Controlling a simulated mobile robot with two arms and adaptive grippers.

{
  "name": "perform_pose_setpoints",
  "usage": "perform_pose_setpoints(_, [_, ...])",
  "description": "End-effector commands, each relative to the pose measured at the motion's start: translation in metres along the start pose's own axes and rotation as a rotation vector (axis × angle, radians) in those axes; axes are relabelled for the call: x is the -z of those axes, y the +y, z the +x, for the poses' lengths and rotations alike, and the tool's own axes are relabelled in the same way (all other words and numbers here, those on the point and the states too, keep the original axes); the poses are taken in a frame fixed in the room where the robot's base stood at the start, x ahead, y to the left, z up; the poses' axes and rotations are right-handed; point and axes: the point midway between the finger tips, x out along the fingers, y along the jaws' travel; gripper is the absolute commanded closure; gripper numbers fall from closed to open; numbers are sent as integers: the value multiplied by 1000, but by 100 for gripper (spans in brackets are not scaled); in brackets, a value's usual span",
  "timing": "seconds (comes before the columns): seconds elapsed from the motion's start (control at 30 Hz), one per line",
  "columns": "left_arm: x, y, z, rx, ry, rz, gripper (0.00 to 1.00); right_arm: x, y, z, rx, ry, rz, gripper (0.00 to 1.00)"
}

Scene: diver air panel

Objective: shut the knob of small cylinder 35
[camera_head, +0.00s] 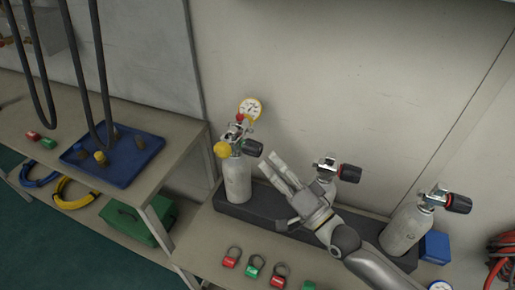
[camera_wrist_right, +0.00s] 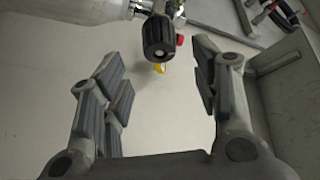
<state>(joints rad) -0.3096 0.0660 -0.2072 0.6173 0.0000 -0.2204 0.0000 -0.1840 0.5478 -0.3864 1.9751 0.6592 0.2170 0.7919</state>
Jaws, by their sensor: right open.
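Three small pale grey cylinders with black knobs stand on a dark rack: a left cylinder (camera_head: 237,180), a middle cylinder (camera_head: 326,185) and a right cylinder (camera_head: 404,232). I cannot read which is number 35. The left one carries a gauge (camera_head: 250,109) and a yellow part (camera_head: 222,149); its black knob (camera_head: 253,148) points right. My right gripper (camera_head: 270,161) is open and empty, just below and right of that knob, apart from it. In the right wrist view a black knob (camera_wrist_right: 158,37) shows beyond the open fingers (camera_wrist_right: 160,68). My left gripper is out of view.
Several padlock-like tags, including a red one (camera_head: 231,257) and a green one (camera_head: 254,266), lie on the bench front. A blue tray (camera_head: 125,174) sits on the left table. Black hoses (camera_head: 101,75) hang above it. A blue box (camera_head: 434,246) stands at the right.

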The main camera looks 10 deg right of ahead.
Motion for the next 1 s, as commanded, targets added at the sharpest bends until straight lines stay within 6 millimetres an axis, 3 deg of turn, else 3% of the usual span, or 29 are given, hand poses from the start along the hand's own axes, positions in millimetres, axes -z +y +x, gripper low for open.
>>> perform_pose_setpoints(0.1, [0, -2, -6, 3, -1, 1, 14, 1, -3, 24, 3, 2, 1, 44])
perform_pose_setpoints(0.3, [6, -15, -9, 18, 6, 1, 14, 0, -1, 52, 1, 0, 1, 44])
perform_pose_setpoints(0.73, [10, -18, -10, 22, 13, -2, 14, -1, 0, 63, -1, -1, 1, 44])
perform_pose_setpoints(1.0, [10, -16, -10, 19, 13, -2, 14, -1, 0, 63, -1, -1, 1, 76])
